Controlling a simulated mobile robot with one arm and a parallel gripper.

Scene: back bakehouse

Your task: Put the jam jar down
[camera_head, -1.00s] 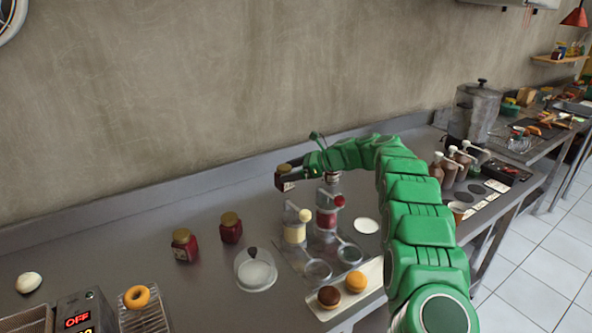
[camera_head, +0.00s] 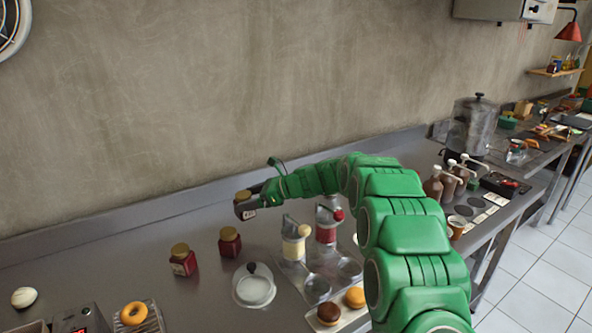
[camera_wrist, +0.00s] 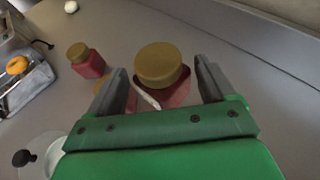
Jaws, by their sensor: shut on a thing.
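My gripper (camera_head: 250,204) is shut on a jam jar with a gold lid (camera_head: 243,196), at the far left end of my outstretched arm. In the wrist view the jar's gold lid (camera_wrist: 158,65) stands between my two fingers, with red jam and a white label below it. The jar looks upright. The head view does not clearly show whether its base touches the counter (camera_head: 130,235). Two other red jam jars with gold lids stand on the counter, one at the left (camera_head: 182,262) and one nearer my gripper (camera_head: 229,243).
A doughnut (camera_head: 133,313) sits on a rack at lower left. The counter left of the jars is mostly clear. The wall closes off the back.

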